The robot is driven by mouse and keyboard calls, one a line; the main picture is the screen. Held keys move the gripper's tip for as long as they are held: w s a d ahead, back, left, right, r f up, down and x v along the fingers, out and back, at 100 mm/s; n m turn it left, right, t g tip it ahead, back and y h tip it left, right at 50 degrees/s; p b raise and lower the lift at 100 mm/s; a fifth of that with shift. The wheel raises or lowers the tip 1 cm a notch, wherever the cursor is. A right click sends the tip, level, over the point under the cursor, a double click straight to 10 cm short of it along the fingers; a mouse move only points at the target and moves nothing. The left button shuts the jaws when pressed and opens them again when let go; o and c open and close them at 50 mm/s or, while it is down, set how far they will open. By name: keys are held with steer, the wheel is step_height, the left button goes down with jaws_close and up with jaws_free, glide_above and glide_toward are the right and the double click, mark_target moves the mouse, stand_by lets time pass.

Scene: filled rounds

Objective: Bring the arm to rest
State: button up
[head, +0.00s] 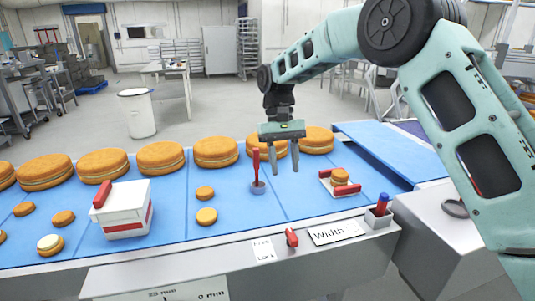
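My gripper (283,168) hangs pointing down at the end of my teal arm, above the blue belt. Its two fingers are apart with nothing visible between them. A tool with a red handle (256,166) and a blue round base stands upright on the belt just left of the gripper. It appears apart from the fingers, but the depth between them is hard to judge.
Large round cakes (160,157) line the belt's (174,208) far side. Small rounds (206,216) and a white box (124,209) with a red handle lie left. A small tray (325,184) with red edges holds a round at right. A red-and-blue tool (381,204) stands in a grey holder.

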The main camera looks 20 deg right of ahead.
steer(key=s+a+r+n+t, duration=0.15)
steer(key=s+a, duration=0.25)
steer(key=s, duration=0.4)
steer(key=s+a+r+n, duration=0.1)
steer(key=s+a+n, duration=0.1)
steer(key=s+a, duration=0.4)
steer(key=s+d+f+n+t, duration=0.1)
steer(key=s+d+n, duration=0.1)
steer(key=s, duration=0.8)
steer(key=s+d+f+n+t, duration=0.1)
steer(key=s+f+n+t, duration=0.1)
steer(key=s, duration=0.8)
steer(key=shift+d+f+y, duration=0.25)
steer(key=shift+d+y, duration=0.05)
steer(key=shift+d, duration=0.05)
steer(key=shift+o, duration=0.2)
